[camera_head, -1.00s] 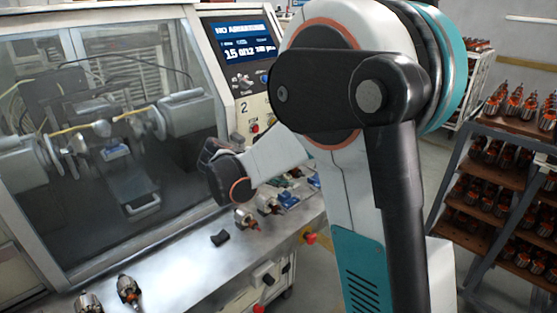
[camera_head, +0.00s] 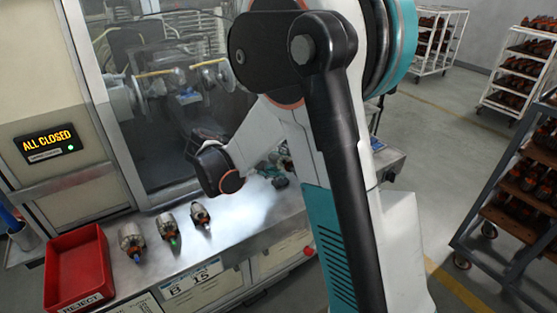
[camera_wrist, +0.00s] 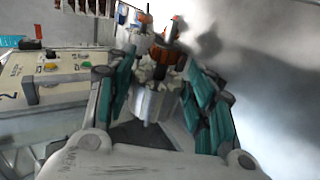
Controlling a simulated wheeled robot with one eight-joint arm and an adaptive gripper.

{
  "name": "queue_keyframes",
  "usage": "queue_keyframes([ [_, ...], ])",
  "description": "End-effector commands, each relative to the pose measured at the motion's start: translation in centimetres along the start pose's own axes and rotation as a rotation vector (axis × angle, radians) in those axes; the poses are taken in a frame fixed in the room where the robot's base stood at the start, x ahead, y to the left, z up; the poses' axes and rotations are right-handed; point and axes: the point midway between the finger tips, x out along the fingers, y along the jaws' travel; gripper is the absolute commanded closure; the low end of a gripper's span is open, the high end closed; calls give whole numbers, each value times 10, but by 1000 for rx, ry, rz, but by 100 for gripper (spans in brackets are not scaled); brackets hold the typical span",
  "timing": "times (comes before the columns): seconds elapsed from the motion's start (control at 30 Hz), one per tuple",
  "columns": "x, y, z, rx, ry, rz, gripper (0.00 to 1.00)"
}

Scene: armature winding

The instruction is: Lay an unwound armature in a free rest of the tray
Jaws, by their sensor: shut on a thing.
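In the wrist view, my gripper (camera_wrist: 158,88) has its teal fingers closed on both sides of an armature (camera_wrist: 160,55). This armature has a pale grey body and an orange-brown band, and its lower part lies between the fingers. I cannot tell from the picture whether it is wound. In the head view, my arm hides much of the gripper, which is over the right part of the metal bench (camera_head: 240,222). Three armatures lie apart on the bench: a left one (camera_head: 132,240), a middle one (camera_head: 168,226) and a right one (camera_head: 199,214). I cannot make out a tray with rests.
A red reject bin (camera_head: 78,265) stands at the bench's left. Behind the bench is a machine window (camera_head: 150,110), with an "ALL CLOSED" sign (camera_head: 50,142) to its left. A dark shelf cart (camera_head: 515,200) stands at right. Open floor (camera_head: 430,165) lies between.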

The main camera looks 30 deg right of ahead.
Motion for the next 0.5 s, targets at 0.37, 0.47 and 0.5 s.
queue_keyframes([
  [0.37, 17, -28, 0, -1, 1, 1, 90],
  [0.47, 22, -36, 0, -1, 1, 1, 90],
  [0.5, 24, -39, 0, -1, 1, 1, 90],
])
